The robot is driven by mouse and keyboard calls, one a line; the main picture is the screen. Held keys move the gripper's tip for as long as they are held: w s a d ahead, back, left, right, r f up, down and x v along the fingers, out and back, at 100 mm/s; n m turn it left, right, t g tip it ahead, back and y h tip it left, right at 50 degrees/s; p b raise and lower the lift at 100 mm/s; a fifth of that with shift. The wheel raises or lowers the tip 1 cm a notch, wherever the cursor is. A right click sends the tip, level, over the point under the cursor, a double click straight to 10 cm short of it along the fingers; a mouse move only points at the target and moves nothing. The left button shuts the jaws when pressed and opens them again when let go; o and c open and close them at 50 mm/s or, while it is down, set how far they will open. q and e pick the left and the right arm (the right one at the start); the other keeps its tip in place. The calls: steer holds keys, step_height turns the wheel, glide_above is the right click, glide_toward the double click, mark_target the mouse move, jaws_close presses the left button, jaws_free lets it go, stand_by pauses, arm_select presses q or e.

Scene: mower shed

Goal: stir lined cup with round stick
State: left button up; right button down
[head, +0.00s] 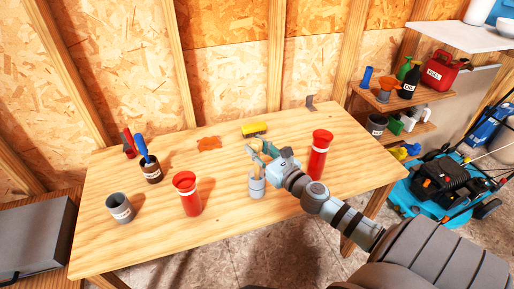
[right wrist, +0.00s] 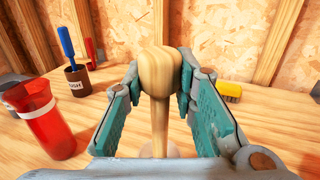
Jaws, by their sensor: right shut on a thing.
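The round stick is pale wood with a knob at its top; it shows in the right wrist view (right wrist: 159,115). My right gripper (head: 268,152) is shut on the stick near its knob, with teal finger pads on both sides in the right wrist view (right wrist: 160,80). A light grey cup (head: 258,188) stands upright on the table under the gripper. The stick's lower part (head: 254,172) goes down into this cup; its lower end is hidden. I cannot make out lines on the cup at this size. My left gripper is not in view.
On the wooden table (head: 235,235) stand two red cups (head: 188,200) (head: 318,160), a dark grey cup (head: 121,211) and a brown cup (head: 152,174) holding a blue-handled tool. The table's front middle is clear.

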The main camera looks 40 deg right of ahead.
steer(key=b, duration=0.4)
glide_above(257, 184)
steer(key=w+d, duration=0.2)
steer(key=f, duration=0.4)
steer(key=shift+w+a+f, duration=0.1)
steer(key=shift+w+f, duration=0.1)
steer(key=shift+f, duration=0.1)
steer(key=shift+f+b, duration=0.5)
steer(key=shift+f, duration=0.25)
steer(key=shift+r, duration=0.1)
steer(key=shift+s, duration=0.1)
